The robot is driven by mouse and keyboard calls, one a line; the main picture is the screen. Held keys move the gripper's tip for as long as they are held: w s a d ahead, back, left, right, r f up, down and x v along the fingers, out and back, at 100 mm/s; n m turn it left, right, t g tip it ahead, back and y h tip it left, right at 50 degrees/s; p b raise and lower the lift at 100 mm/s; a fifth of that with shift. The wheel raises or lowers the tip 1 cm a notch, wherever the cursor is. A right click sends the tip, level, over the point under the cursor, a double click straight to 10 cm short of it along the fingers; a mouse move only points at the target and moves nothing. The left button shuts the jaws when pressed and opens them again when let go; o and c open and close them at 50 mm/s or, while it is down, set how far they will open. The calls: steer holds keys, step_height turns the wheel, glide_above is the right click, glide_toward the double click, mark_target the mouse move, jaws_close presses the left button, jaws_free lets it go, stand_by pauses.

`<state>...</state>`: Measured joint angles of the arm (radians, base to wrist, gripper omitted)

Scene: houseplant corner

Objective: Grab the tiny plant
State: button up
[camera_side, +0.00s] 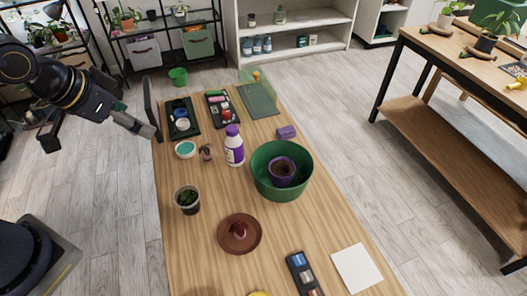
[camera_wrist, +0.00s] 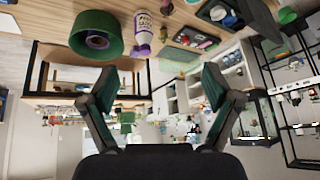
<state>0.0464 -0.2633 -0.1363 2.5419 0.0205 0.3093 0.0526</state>
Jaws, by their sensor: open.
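Two small plants stand on the wooden table in the side view. One is a tiny plant (camera_side: 206,152) with reddish leaves, between a teal-topped bowl and a white bottle. The other is a green plant in a small pot (camera_side: 187,200), nearer the front left. I cannot tell for certain which one the task means. My gripper (camera_side: 148,130) is beyond the table's left edge, apart from both plants. In the wrist view my gripper (camera_wrist: 158,85) is open, with nothing between its fingers.
A white bottle with purple cap (camera_side: 234,148) stands beside the tiny plant. A green tub (camera_side: 268,190) holds a purple pot (camera_side: 283,172). A brown saucer (camera_side: 225,247), a teal-topped bowl (camera_side: 185,149) and black trays (camera_side: 184,134) also occupy the table. Bare wood lies around the front-left plant.

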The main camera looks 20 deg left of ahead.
steer(key=s+d+f+m+g, duration=0.1)
steer(key=s+d+f+g, duration=0.1)
steer(key=f, duration=0.4)
steer(key=s+d+f+m+g, duration=0.1)
steer(key=d+f+g, duration=0.1)
steer(key=f, duration=0.4)
glide_above(187, 200)
steer(key=s, duration=0.1)
steer(key=shift+h, duration=0.3)
steer(key=f, duration=0.9)
steer(key=shift+s+a, duration=0.15)
steer(key=shift+a, duration=0.2)
steer(key=shift+n, duration=0.3)
steer(key=shift+x, duration=3.2)
steer(key=shift+t, duration=0.3)
steer(key=c, duration=1.2)
